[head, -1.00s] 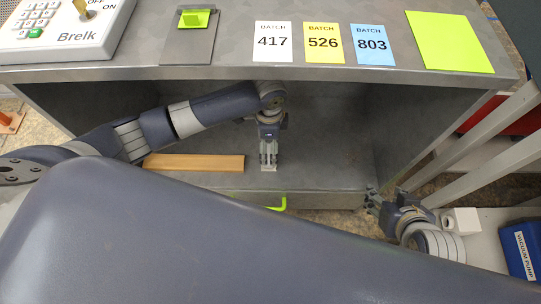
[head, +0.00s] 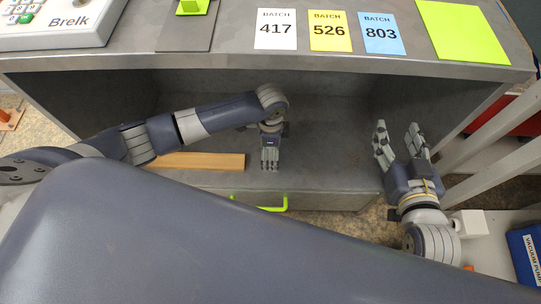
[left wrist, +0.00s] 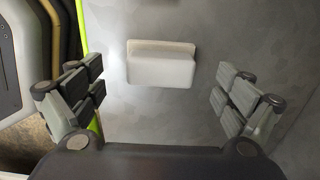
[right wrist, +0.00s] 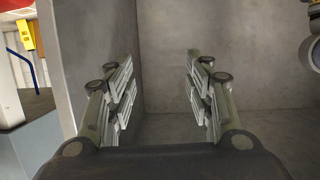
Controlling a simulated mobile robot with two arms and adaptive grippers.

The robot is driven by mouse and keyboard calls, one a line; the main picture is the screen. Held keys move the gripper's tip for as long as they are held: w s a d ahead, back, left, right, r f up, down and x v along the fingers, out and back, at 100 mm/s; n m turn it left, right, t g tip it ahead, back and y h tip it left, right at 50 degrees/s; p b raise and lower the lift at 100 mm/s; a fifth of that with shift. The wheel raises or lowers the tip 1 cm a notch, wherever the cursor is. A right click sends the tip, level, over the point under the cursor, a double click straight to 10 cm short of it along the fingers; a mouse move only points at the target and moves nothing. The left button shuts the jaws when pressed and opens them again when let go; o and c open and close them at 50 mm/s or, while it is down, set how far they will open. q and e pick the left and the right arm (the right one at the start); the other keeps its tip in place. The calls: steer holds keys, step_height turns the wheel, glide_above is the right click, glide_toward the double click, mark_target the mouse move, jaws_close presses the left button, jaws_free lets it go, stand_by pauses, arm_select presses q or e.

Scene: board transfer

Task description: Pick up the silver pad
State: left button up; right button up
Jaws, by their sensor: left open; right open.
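A small pale, silvery-white block (left wrist: 160,66), which looks like the silver pad, lies on the grey shelf floor in the left wrist view. It sits between and beyond the open fingers of my left gripper (left wrist: 160,95), apart from both. In the head view my left gripper (head: 270,166) points down over the shelf floor and hides the pad. My right gripper (head: 398,128) is open and empty at the right side of the cabinet opening. The right wrist view shows only bare grey walls between its fingers (right wrist: 160,75).
A wooden board (head: 203,161) lies on the shelf left of my left gripper. A bright green handle (head: 284,202) is at the cabinet's front edge. Batch cards (head: 330,31) and a green sheet (head: 462,32) lie on top. White rails (head: 490,140) stand at right.

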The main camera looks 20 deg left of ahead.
mark_target(270, 152)
arm_select(q)
step_height(270, 152, down, 3)
steer(key=shift+f+b, duration=0.15)
steer(key=shift+b, duration=0.55)
arm_select(e)
step_height(270, 152, up, 8)
steer(key=w+a+t+y, duration=0.1)
steer(key=t, duration=0.3)
steer(key=shift+w+a+t+y, duration=0.15)
steer(key=shift+a+t+y, duration=0.1)
steer(key=shift+t+y, duration=0.05)
arm_select(q)
steer(key=c, duration=1.4)
